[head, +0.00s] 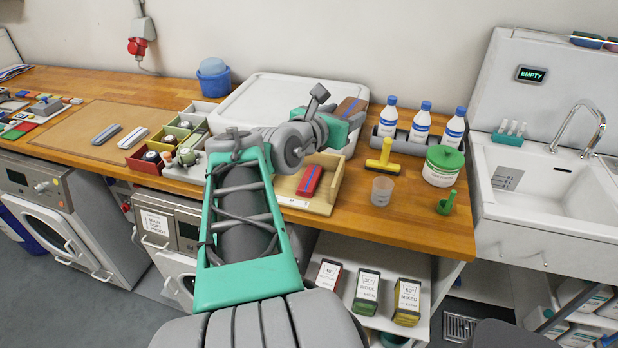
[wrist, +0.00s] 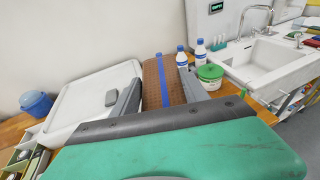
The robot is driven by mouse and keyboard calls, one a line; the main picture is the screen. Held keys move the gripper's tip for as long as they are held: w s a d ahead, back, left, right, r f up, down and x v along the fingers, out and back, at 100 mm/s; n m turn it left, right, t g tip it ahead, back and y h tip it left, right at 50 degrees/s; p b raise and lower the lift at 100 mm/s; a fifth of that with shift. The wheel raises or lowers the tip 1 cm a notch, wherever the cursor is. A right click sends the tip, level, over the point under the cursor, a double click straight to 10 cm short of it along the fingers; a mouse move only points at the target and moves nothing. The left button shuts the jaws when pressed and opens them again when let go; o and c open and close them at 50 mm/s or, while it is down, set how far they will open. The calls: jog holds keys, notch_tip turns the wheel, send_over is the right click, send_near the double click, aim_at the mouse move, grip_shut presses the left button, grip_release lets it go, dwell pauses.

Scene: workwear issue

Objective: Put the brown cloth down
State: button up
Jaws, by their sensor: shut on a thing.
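The brown cloth (head: 349,106) is a folded brown piece with a blue stripe. My gripper (head: 343,119) is shut on it and holds it above the back of the bench, near the right end of the white lidded container. In the wrist view the brown cloth (wrist: 158,88) lies between the two grey fingers of my gripper (wrist: 162,80), its far end pointing away from me. A shallow wooden tray (head: 289,202) below my gripper holds a red folded cloth (head: 311,180) with a blue stripe. My arm hides part of the tray.
The white container (head: 268,88) stands behind my arm. Blue-capped bottles (head: 421,123), a yellow scraper (head: 384,157), a clear cup (head: 382,191) and a green-lidded tub (head: 442,166) stand to the right. Small bins (head: 142,158) stand left. The sink (head: 550,190) is at far right.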

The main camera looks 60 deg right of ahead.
jog(key=w+a+f+n+t+y, duration=0.1)
jog(key=w+a+f+n+t, duration=0.15)
jog(key=w+f, duration=0.55)
jog(key=t+p, duration=0.1)
jog(key=p, duration=0.1)
send_over(309, 176)
notch_tip(309, 176, down, 12)
jog(key=r, duration=0.1)
notch_tip(309, 176, down, 3)
jog(key=shift+f+n+y+p, duration=0.15)
jog(key=shift+n+y+p, duration=0.1)
jog(key=shift+y+p, duration=0.25)
jog(key=shift+f+b, duration=0.3)
jog(key=shift+f, duration=0.25)
jog(key=shift+f, duration=0.1)
jog(key=o, duration=1.5)
